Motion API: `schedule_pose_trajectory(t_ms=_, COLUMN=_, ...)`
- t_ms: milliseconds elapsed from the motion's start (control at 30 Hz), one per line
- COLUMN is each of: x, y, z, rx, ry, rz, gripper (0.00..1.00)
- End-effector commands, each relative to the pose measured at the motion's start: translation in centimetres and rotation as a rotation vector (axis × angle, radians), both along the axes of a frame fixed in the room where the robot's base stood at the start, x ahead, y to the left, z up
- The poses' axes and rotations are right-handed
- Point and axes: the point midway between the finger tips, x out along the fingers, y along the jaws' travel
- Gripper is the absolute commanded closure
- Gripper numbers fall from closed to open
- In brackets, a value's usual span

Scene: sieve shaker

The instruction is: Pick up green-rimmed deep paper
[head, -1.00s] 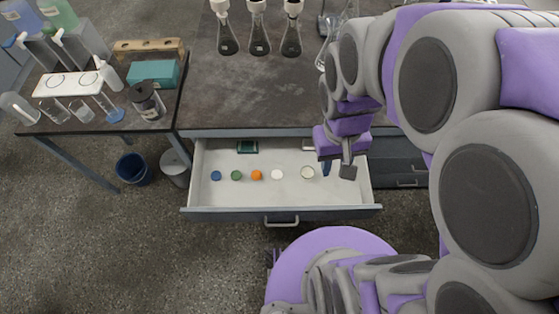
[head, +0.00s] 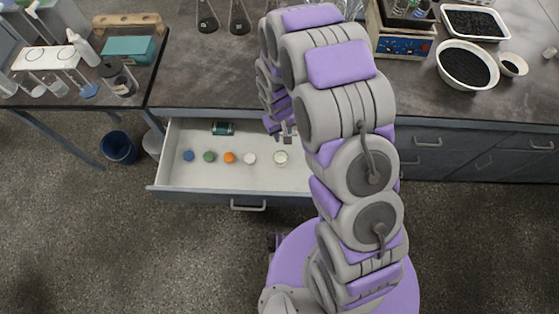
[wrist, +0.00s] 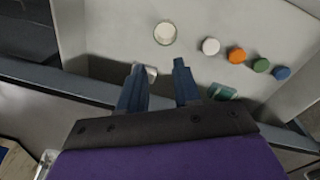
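No thing I can surely name as green-rimmed deep paper shows. A small green object (head: 222,128) lies at the back of the open drawer (head: 185,180). My gripper (head: 287,132) is above the drawer's back part, behind a cream round piece (head: 281,157). In the wrist view my gripper (wrist: 158,66) has its two blue fingers apart. A small whitish object (wrist: 150,72) shows beside the left fingertip, partly hidden; I cannot tell if they touch.
Blue (head: 188,156), green (head: 209,156), orange (head: 229,158) and white (head: 250,158) round pieces stand in a row in the drawer. The counter (head: 200,80) overhangs its back. Bowls of dark grains (head: 468,65) stand at the right. My arm hides the drawer's right end.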

Motion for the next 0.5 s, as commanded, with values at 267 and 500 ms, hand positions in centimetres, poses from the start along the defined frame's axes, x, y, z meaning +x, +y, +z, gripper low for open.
schedule_pose_trajectory(t_ms=267, x=0.2, y=3.8, z=-5.7, rx=-0.003, ry=-0.007, rz=0.055, gripper=0.67)
schedule_pose_trajectory(t_ms=500, x=0.3, y=3.8, z=-7.7, rx=0.0, ry=-0.01, rz=0.059, gripper=0.67)
